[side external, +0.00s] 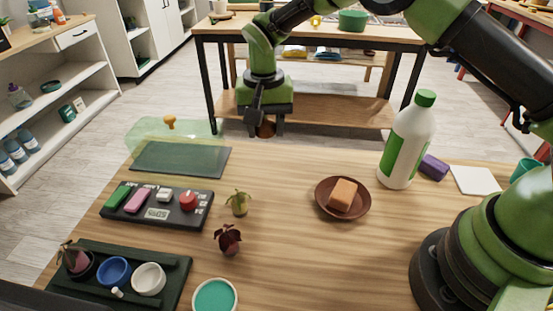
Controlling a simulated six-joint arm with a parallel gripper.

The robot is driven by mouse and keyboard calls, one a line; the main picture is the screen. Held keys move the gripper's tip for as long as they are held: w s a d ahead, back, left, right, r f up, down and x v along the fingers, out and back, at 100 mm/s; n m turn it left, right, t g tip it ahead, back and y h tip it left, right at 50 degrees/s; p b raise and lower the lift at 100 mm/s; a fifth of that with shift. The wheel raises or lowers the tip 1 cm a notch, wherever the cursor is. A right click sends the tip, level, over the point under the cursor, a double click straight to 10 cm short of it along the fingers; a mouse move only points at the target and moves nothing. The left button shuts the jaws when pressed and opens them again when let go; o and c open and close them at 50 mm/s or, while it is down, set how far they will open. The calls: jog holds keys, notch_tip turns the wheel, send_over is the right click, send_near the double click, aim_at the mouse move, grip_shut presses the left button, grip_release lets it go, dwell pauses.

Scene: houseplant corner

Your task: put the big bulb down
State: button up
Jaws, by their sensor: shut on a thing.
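My gripper (264,118) hangs pointing down near the far edge of the table, right of the clear green cover. It is shut on a round brown bulb (266,129), which is partly hidden by the fingers. The bulb appears to be held in the air; its exact height over the wooden table (290,265) is hard to tell. I see no other bulb to compare its size with.
A black tray (154,222) holds small coloured items. A brown saucer (323,201) carries an orange block; a white bottle (407,135) stands right. The middle far table is clear.

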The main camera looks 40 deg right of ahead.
jog(key=m, duration=0.2)
send_near(276, 159)
notch_tip(276, 159, down, 2)
jog(key=shift+s, duration=0.15)
jog(key=shift+f, duration=2.5)
jog(key=shift+f, duration=0.1)
jog(key=o, duration=0.9)
notch_tip(276, 159, up, 12)
jog(key=shift+r, duration=0.15)
